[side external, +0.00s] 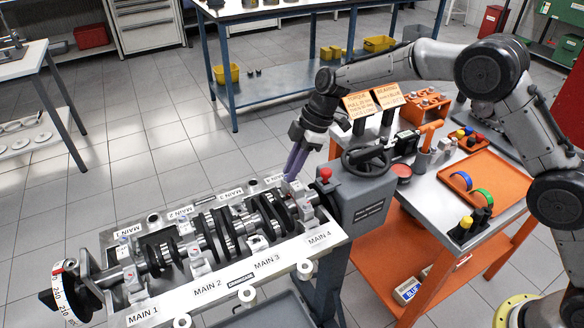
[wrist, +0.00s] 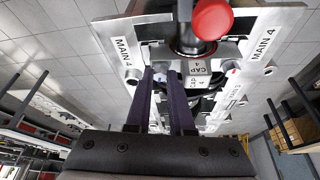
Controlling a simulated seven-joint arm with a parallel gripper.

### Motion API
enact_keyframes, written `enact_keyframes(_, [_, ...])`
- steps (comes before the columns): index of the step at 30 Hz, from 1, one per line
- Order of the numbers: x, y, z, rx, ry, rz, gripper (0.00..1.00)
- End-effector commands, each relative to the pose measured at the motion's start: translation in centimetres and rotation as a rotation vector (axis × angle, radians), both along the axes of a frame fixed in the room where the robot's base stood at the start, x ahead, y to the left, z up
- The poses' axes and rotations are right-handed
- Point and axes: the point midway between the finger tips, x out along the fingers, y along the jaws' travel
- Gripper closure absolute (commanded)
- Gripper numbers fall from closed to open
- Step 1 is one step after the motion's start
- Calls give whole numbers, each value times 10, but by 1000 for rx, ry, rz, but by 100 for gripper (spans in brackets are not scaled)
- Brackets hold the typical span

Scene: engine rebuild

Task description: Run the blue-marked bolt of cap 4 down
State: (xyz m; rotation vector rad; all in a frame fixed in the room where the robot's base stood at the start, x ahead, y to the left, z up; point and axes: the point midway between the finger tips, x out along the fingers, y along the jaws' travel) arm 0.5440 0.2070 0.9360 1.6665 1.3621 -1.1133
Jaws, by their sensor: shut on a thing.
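Cap 4 (wrist: 196,80) sits at the MAIN 4 end of the engine block, with its label readable in the wrist view. In the side view, cap 4 (side external: 305,208) stands near the grey handwheel housing. My gripper (side external: 289,177) comes down over the far side of cap 4, its purple fingers pointing downward. In the wrist view, my gripper (wrist: 163,76) has its two fingers closed around a small bolt at the cap's left side. The bolt is mostly hidden between the fingertips, and its blue mark is not clear.
A red knob (wrist: 212,18) rises close to cap 4, above the grey handwheel housing (side external: 365,195). The crankshaft (side external: 215,232) lies along the block. An orange tray (side external: 470,178) with blue and green shells lies on the bench at right.

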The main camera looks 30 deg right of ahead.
Motion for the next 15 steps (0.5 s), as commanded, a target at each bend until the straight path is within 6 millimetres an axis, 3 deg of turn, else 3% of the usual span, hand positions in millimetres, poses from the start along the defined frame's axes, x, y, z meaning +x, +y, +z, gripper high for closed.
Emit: enact_keyframes(15, [-2,0,1,-2,0,-152,100])
